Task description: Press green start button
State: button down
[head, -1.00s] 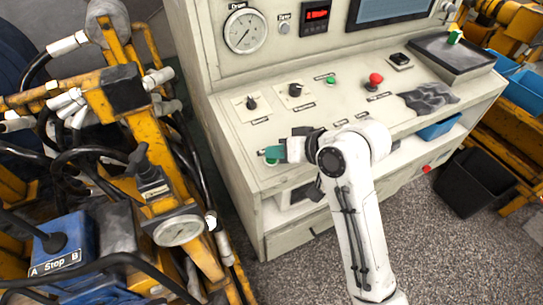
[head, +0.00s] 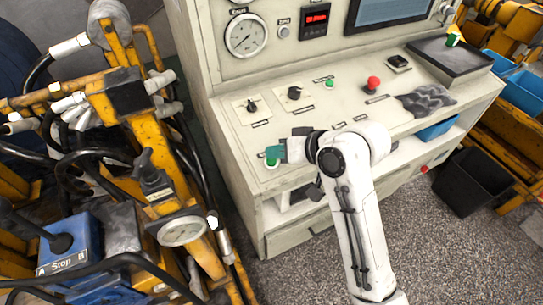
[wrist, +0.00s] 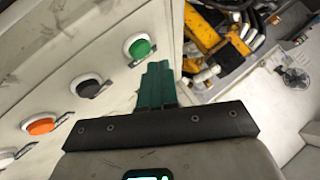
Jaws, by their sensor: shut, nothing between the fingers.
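A green button (wrist: 139,48) with a white rim sits on the pale panel in the wrist view, up and left of my fingers. In the head view a green button (head: 271,163) shows at the near left corner of the console top, just below my fingertips. My gripper (head: 276,152) is shut, with its teal fingers pressed together and empty. The fingers (wrist: 155,84) also show in the wrist view, a little right of the green button. I cannot tell whether they touch it. Another, smaller green button (head: 329,84) is farther back on the console.
In the wrist view a dark button (wrist: 90,85), an orange button (wrist: 42,126) and a white button (wrist: 5,157) line up beyond the green one. A red mushroom button (head: 374,82) and two black knobs are on the console. Yellow machinery (head: 125,90) with hoses stands close on the left.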

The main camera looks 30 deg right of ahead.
jog(key=r+p, duration=0.5)
jog(key=shift+s, duration=0.4)
dwell(0.9)
jog(key=s+d+f+g+h+b, duration=0.2)
jog(key=s+d+f+g+h, duration=0.1)
jog(key=s+f, duration=0.7)
jog(key=s+d+f+g+h+b, duration=0.2)
jog(key=s+d+f+g, duration=0.2)
jog(key=s+f, duration=0.7)
jog(key=s+g, duration=0.1)
jog(key=s, duration=0.6)
jog(key=shift+s+f+n+h, duration=0.3)
jog(key=shift+h, duration=0.1)
